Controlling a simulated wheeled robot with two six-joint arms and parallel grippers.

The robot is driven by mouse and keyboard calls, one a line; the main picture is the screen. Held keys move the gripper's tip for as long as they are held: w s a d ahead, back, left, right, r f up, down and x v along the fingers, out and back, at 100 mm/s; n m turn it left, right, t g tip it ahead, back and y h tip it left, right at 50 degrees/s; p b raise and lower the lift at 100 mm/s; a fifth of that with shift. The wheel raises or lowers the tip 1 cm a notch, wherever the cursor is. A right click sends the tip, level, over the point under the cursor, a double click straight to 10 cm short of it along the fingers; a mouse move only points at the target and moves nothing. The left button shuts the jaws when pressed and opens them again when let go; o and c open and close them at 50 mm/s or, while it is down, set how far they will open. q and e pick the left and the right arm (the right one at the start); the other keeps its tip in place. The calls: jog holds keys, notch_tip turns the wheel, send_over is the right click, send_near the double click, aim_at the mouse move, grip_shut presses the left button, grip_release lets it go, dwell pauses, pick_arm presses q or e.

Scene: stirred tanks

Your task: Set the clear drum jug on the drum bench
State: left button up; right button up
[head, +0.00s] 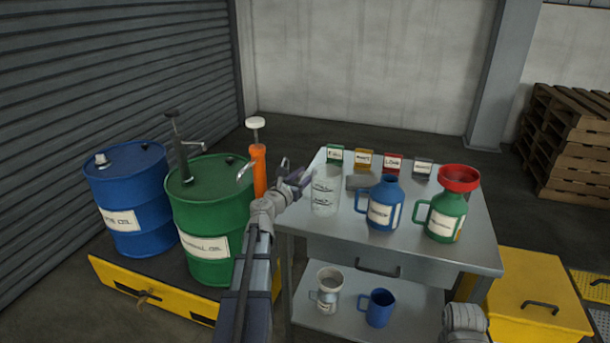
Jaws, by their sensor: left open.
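A clear jug (325,192) with dark markings stands upright at the left end of the grey metal bench (410,250) top. My left gripper (293,172) is open, just left of the clear jug, at about the height of its rim. No part of the jug is visibly between the fingers; whether they touch it I cannot tell. A pale jug with a handle (327,290) stands on the bench's lower shelf beside a small blue jug (378,307). Part of my right arm shows at the bottom right, its gripper out of frame.
A blue jug (383,205) and a green jug with a red funnel (446,210) stand on the bench, with several small labelled cards behind. Blue (130,195) and green (207,215) drums stand left, an orange pump (258,165) near my gripper. A yellow box (535,295) is right.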

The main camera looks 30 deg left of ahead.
pick_arm(q)
jog(key=shift+r, duration=0.15)
jog(key=shift+s, duration=0.25)
jog(key=s, duration=1.1)
jog(key=shift+s+d, duration=0.25)
jog(key=shift+s, duration=0.05)
